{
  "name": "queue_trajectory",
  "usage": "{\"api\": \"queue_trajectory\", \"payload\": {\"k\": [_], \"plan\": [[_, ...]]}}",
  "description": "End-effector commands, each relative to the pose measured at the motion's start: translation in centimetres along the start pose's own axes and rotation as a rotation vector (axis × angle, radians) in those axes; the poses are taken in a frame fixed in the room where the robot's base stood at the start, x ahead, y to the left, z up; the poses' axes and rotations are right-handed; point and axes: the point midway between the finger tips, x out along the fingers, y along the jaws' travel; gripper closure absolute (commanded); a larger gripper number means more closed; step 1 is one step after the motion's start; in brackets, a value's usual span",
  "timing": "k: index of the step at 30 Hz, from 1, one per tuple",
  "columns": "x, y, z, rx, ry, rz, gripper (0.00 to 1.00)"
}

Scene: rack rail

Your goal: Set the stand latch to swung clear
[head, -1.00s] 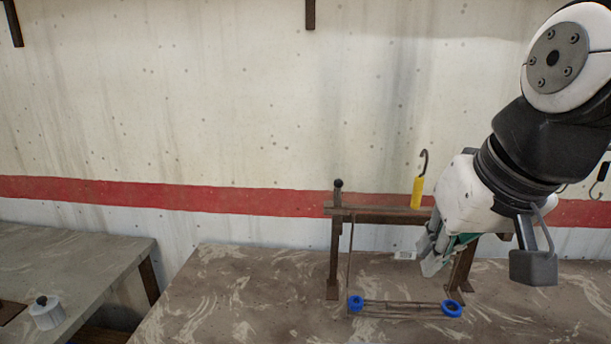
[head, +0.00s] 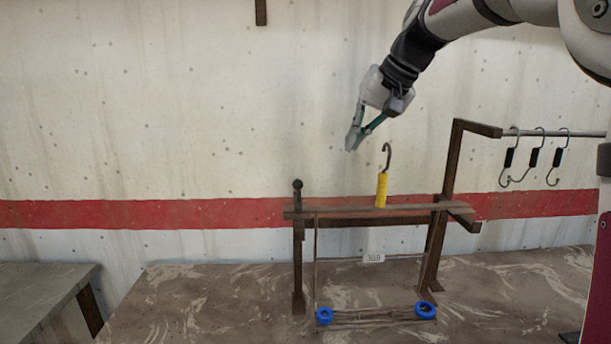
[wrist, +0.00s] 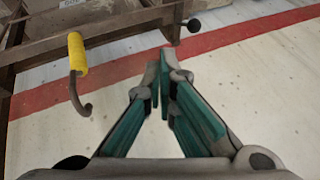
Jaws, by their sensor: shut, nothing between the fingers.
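The brown metal stand (head: 298,262) is on the table in the head view, with a rail (head: 340,221) across its posts. A black ball knob (head: 297,184) tops its left post; the knob also shows in the wrist view (wrist: 194,25). A flat bar (head: 420,207) lies along the rail; I cannot tell for sure which part is the latch. A hook with a yellow handle (head: 381,190) stands up at the rail, and also shows in the wrist view (wrist: 77,55). My gripper (head: 352,143) is shut and empty, above and left of the hook, touching nothing.
Black-handled hooks (head: 533,157) hang from a rod (head: 560,133) at the right. Two blue rings (head: 324,316) are at the ends of a low frame in front of the stand. The table (head: 200,300) is bare at left.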

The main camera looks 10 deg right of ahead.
Motion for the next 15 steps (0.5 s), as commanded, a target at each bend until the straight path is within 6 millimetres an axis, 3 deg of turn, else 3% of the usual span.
{"api": "queue_trajectory", "payload": {"k": [8,15], "plan": [[0.5,0.0,0.1,-0.001,-0.001,0.001,1.00],[4.0,-0.1,0.2,-0.001,-0.005,0.001,1.00]]}}
